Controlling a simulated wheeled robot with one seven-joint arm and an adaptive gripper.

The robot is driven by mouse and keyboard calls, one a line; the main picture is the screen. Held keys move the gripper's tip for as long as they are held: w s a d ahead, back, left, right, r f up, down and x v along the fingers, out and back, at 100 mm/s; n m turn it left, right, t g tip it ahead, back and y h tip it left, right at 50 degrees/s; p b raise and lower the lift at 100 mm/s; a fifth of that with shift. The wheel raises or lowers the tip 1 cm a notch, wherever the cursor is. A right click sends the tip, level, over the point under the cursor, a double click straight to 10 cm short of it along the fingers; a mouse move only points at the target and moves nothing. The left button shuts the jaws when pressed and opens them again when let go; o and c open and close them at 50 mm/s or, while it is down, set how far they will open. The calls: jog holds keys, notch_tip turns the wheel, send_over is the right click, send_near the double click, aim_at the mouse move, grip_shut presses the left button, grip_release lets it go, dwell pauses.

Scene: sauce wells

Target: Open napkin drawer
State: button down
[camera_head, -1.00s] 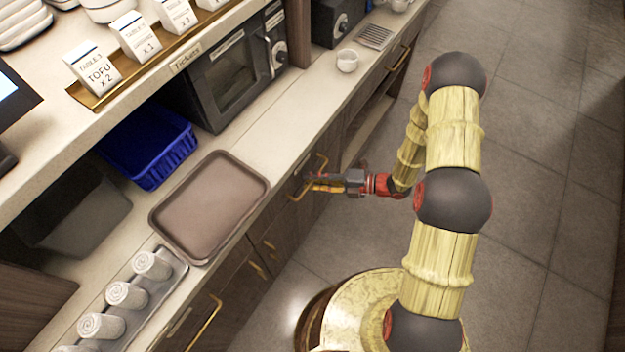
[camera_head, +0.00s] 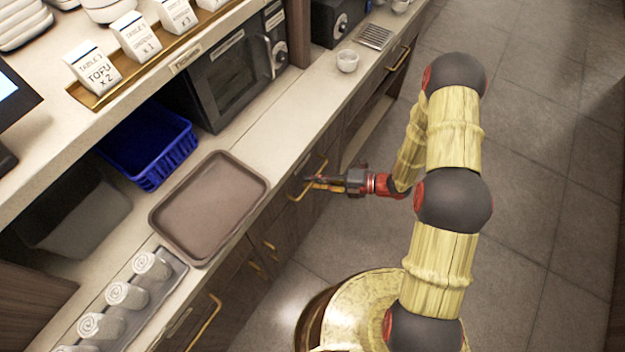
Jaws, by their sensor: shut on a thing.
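A drawer with a brass handle (camera_head: 296,194) sits under the counter edge, right of the brown tray. Its front looks flush with the cabinet. My gripper (camera_head: 318,182) is at this handle, reaching in from the right, and is shut on it. The fingers cover the middle of the handle; its two ends show above and below.
A brown tray (camera_head: 162,222) and a holder (camera_head: 172,263) of rolled white towels (camera_head: 127,295) lie on the counter. Another brass handle (camera_head: 207,322) is at lower left, one (camera_head: 398,57) at upper right. A white cup (camera_head: 347,61) stands near the edge. The tiled floor (camera_head: 545,190) is clear.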

jog(key=s+d+p, duration=0.7)
jog(key=s+d, duration=0.8)
jog(key=d, duration=0.5)
jog(key=shift+s, duration=0.25)
jog(key=c, duration=1.9)
grip_release()
jog(key=v, duration=1.2)
jog(key=shift+f, duration=0.1)
